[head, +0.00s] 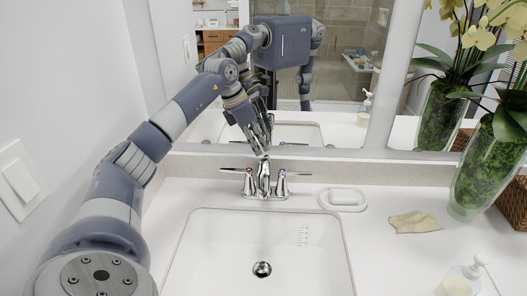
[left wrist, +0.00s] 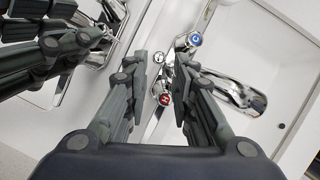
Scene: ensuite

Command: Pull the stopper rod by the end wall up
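The chrome faucet (head: 263,181) stands at the back of the sink, with a lever handle on each side. It also shows in the left wrist view (left wrist: 235,88). A small chrome knob (left wrist: 159,57), which looks like the top of the stopper rod, shows behind the faucet between my fingertips. In the head view the rod is not clearly visible. My left gripper (head: 264,148) points down just above and behind the faucet. Its fingers (left wrist: 160,68) are apart on either side of the knob, with no clear contact. My right gripper is not directly in view.
The sink basin (head: 210,250) has a round drain stopper (head: 261,269). A mirror (head: 340,60) stands close behind my left gripper. A soap dish (head: 343,198), a cloth (head: 415,222), a glass vase (head: 485,165) and a soap bottle (head: 462,280) stand to the right.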

